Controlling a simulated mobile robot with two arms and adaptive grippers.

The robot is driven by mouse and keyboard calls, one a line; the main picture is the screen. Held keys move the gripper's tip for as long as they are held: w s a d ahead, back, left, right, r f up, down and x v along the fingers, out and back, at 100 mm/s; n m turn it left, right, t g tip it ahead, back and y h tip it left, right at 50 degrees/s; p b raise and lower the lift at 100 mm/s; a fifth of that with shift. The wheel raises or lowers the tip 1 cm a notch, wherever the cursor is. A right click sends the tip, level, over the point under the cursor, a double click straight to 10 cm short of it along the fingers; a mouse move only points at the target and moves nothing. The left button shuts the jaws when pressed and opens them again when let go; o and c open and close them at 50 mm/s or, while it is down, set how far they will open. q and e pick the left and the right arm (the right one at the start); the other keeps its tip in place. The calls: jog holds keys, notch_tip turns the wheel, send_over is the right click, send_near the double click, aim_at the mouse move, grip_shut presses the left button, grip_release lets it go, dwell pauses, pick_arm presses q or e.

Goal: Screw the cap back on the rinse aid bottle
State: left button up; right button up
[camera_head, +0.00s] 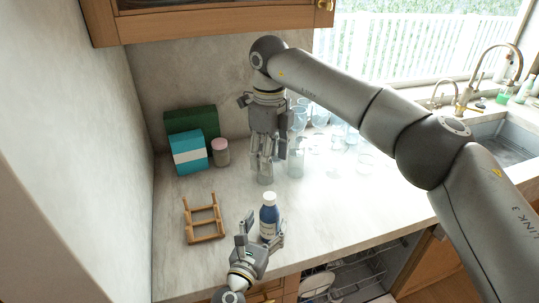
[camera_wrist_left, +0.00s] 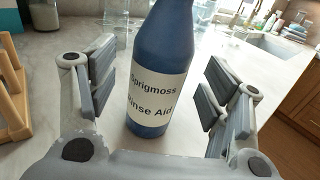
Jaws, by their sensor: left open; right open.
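The rinse aid bottle (camera_head: 269,217) stands upright near the counter's front edge. It is blue with a white label and a white top; I cannot tell whether that top is the cap or the bare neck. In the left wrist view the bottle (camera_wrist_left: 158,90) reads "Sprigmoss Rinse Aid", and its top is cut off. My left gripper (camera_head: 261,233) is open, with its fingers on either side of the bottle and visible gaps to both. My right gripper (camera_head: 266,167) is open and points down, behind the bottle, over the glasses area. No separate cap is clearly visible.
A wooden rack (camera_head: 204,222) stands left of the bottle. A blue and white box (camera_head: 189,153), a green box (camera_head: 205,121) and a pink-lidded jar (camera_head: 221,153) are at the back left. Several clear glasses (camera_head: 319,116) stand behind right. An open dishwasher rack (camera_head: 355,272) is below the front edge.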

pick_arm(q)
jog(key=v, duration=0.9)
